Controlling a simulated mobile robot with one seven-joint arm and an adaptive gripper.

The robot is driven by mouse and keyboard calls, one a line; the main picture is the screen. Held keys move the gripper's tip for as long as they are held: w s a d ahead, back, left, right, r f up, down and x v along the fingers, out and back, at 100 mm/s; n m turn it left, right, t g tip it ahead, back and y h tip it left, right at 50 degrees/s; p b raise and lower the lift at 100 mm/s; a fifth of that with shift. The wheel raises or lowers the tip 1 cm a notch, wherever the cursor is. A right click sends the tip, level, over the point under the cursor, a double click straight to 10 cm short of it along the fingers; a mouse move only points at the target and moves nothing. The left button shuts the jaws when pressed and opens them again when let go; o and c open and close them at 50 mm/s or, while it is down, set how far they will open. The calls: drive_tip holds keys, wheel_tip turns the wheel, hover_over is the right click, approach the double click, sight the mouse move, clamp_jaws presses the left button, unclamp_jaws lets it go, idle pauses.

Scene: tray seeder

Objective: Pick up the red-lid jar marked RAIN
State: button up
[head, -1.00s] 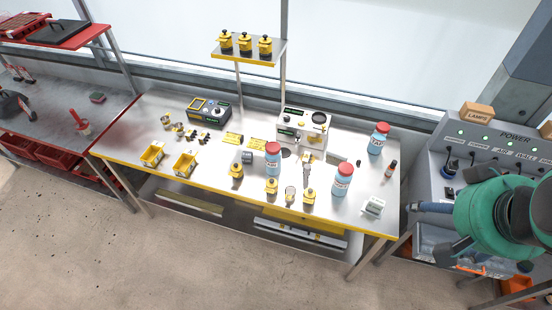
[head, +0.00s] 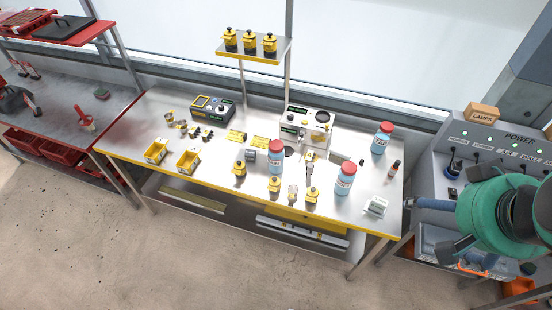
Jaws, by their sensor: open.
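Three jars with red lids and pale blue bodies stand upright on the steel bench: one jar (head: 275,160) near the middle, one jar (head: 345,183) at the front right, and one jar (head: 382,140) at the back right. Each has a white label, but the lettering is too small to read surely, so I cannot tell which is marked RAIN. My green arm is at the right edge, and my gripper (head: 490,258) shows only in part there, with dark finger parts below the green housing. It is open, right of the bench and apart from all the jars.
The bench (head: 222,203) has a yellow front edge. Small yellow-and-black pots (head: 312,196) and a clear cup (head: 293,193) stand near the jars. A white machine (head: 307,122) is behind them. A small bottle (head: 394,169) and a pale block (head: 376,206) are at the right. A power console (head: 482,152) adjoins.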

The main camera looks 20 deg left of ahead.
drive_tip(key=w+a+f+n+t+y+b, duration=0.1)
drive_tip(key=w+a+f+b, duration=0.1)
drive_tip(key=w+a+f, duration=0.5)
drive_tip(key=w+a+f+t+y+b, duration=0.1)
drive_tip(key=w+a+f+b, duration=0.25)
drive_tip(key=w+a, duration=0.65)
drive_tip(key=w+a+f+n+t+y+b, duration=0.1)
drive_tip(key=w+a+f+y, duration=0.1)
drive_tip(key=w+a+f, duration=0.6)
drive_tip(key=w+a+f+t+b, duration=0.2)
drive_tip(key=w+a+f+b, duration=0.3)
drive_tip(key=a+f, duration=0.5)
drive_tip(key=n+t+b, duration=0.1)
drive_tip(key=t+b, duration=0.1)
approach(279, 163)
drive_tip(key=s, duration=0.1)
drive_tip(key=shift+s+r, duration=0.2)
drive_tip(key=shift+h, duration=0.3)
drive_tip(key=b+x, duration=0.1)
drive_tip(key=x, duration=0.6)
drive_tip(key=shift+w+f, duration=0.2)
drive_tip(key=shift+w, duration=0.15)
drive_tip(key=shift+w+a+f, duration=0.1)
drive_tip(key=shift+w+a, duration=0.05)
drive_tip(key=shift+w, duration=0.25)
drive_tip(key=shift+w, duration=0.1)
